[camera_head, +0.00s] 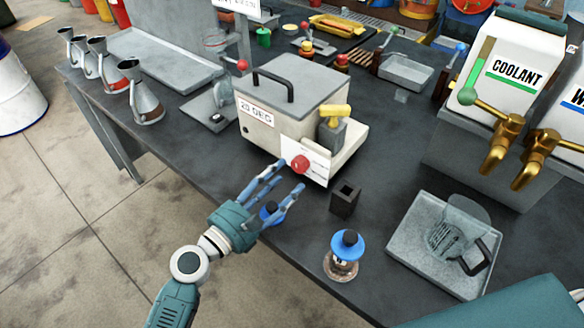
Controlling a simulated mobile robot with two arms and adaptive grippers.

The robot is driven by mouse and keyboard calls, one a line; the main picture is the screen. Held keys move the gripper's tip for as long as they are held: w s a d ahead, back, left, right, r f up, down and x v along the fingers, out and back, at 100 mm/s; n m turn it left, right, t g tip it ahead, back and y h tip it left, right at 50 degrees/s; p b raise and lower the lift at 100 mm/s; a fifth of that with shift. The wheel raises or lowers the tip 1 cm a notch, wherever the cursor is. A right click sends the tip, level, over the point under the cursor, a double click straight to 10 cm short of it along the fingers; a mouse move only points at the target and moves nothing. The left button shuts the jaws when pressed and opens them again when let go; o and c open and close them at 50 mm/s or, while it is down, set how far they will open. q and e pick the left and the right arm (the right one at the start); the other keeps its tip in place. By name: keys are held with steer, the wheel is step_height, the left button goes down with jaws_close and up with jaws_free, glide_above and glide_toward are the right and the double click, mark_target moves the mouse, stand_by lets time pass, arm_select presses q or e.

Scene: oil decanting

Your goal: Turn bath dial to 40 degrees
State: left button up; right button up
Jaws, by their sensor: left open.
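The bath (275,100) is a cream box with a grey lid and a black handle, standing on the dark bench. Its front carries a label reading "20 DEG" (256,112). A red dial (300,164) sits on a white plate (313,167) at the lower front right. My left gripper (285,180), with blue fingers and a teal palm, is open just in front of and below the dial. Its fingers point toward the dial, and I cannot tell whether they touch it. My right gripper is not in view.
A yellow-topped grey piece (333,127) stands at the bath's right. A small black square holder (345,198) and a blue-capped bottle (344,254) stand near the front edge. A grey tray (412,248) holds a clear jug (452,240). Brass taps (500,145) project at the right.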

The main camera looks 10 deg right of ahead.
mark_target(297, 167)
arm_select(q)
steer(key=x, duration=0.3)
steer(key=shift+w+d, duration=0.2)
steer(key=shift+d, duration=0.15)
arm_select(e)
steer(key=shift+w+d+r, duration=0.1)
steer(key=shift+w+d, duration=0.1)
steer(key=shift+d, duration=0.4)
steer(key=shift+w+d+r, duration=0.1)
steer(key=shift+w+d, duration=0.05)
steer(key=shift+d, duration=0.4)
arm_select(q)
steer(key=c, duration=1.2)
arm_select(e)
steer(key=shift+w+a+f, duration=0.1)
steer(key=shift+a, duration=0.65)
